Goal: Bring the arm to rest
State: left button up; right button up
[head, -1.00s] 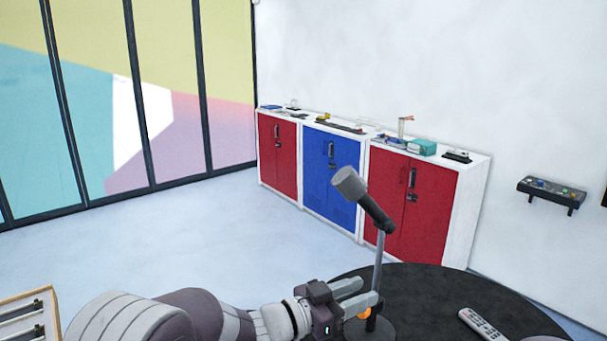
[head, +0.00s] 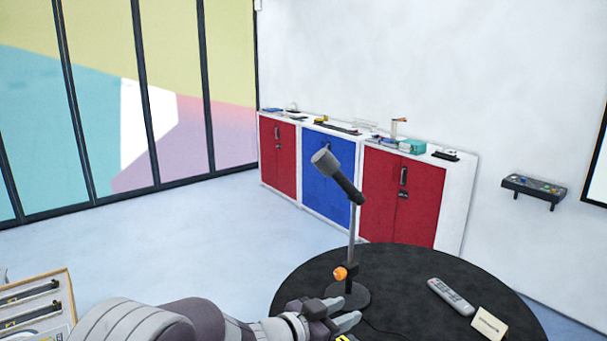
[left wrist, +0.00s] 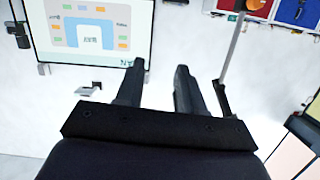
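My left arm comes in from the lower left in the head view. Its gripper (head: 338,313) is low at the near side of the round black table, close to the base of a desk microphone (head: 336,177) on a stand. In the left wrist view the two dark fingers (left wrist: 160,85) are apart with nothing between them. The microphone stand's thin pole (left wrist: 234,45) shows right of the fingers there, with an orange knob near the top edge. Whether the gripper touches the stand cannot be told. My right gripper is in neither view.
The round black table (head: 410,290) holds a remote control (head: 450,296) and a small card (head: 489,325). Red and blue cabinets (head: 328,166) stand along the back wall. A control panel (head: 534,187) hangs on the wall at right. A framed tray (head: 38,305) is at lower left.

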pick_arm(q)
jog(key=s+a+f+n+g+y+b, duration=0.25)
jog(key=s+a+f+y, duration=0.2)
jog(key=a+f, duration=0.4)
jog(key=s+a+f+n+g+y+b, duration=0.1)
jog(key=s+a+f+n+y+b, duration=0.25)
jog(key=a+f+y, duration=0.4)
jog(key=s+a+f+n+g+b, duration=0.2)
jog(key=s+a+f+b, duration=0.2)
jog(key=s, duration=0.3)
jog(key=s+a+f+n+g+b, duration=0.2)
jog(key=s+a+f+n+b, duration=0.1)
jog(key=s+a+f+b, duration=0.2)
jog(key=s+f, duration=0.2)
jog(key=s, duration=0.1)
jog(key=shift+s+a+f, duration=0.15)
jog(key=shift+s+a, duration=0.05)
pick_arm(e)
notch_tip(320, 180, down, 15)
pick_arm(q)
jog(key=shift+s+g, duration=0.1)
jog(key=shift+g, duration=0.15)
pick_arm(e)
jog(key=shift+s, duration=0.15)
pick_arm(q)
jog(key=shift+o, duration=0.4)
